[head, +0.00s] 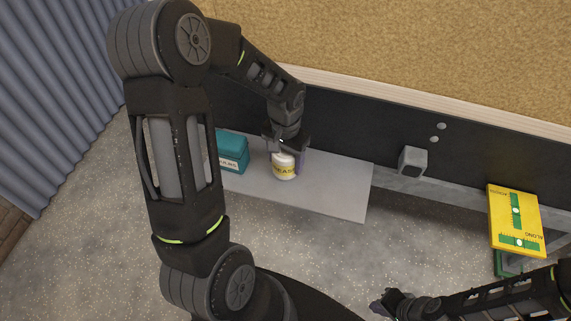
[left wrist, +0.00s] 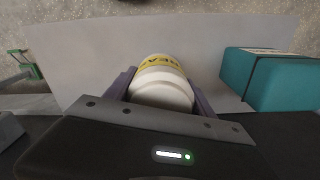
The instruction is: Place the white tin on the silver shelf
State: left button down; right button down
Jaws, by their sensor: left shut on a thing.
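The white tin (head: 284,168) has a yellow label band and is at the silver shelf (head: 335,190) in the head view. My left gripper (head: 286,150) is above it, with its fingers shut around the tin's upper part. In the left wrist view the tin (left wrist: 162,85) sits between the two purple fingers (left wrist: 160,92), with the grey shelf surface (left wrist: 90,60) behind it. The tin looks upright and at or very near the shelf surface; I cannot tell whether its base touches. My right gripper (head: 385,306) is at the bottom of the head view, away from the shelf, its fingertips too unclear to read.
A teal box (head: 232,150) stands on the shelf to the left of the tin; it also shows in the left wrist view (left wrist: 270,78). The shelf's right part is bare. A dark panel (head: 345,130) runs behind it.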

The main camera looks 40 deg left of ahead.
pick_arm(q)
jog(key=shift+f, duration=1.2)
jog(key=shift+f, duration=0.1)
jog(key=shift+f, duration=0.15)
jog(key=shift+c, duration=1.6)
grip_release()
jog(key=shift+r, duration=0.25)
jog(key=shift+r, duration=0.2)
notch_tip(320, 180, up, 12)
jog(key=shift+f+p, duration=0.15)
jog(key=shift+p, duration=0.35)
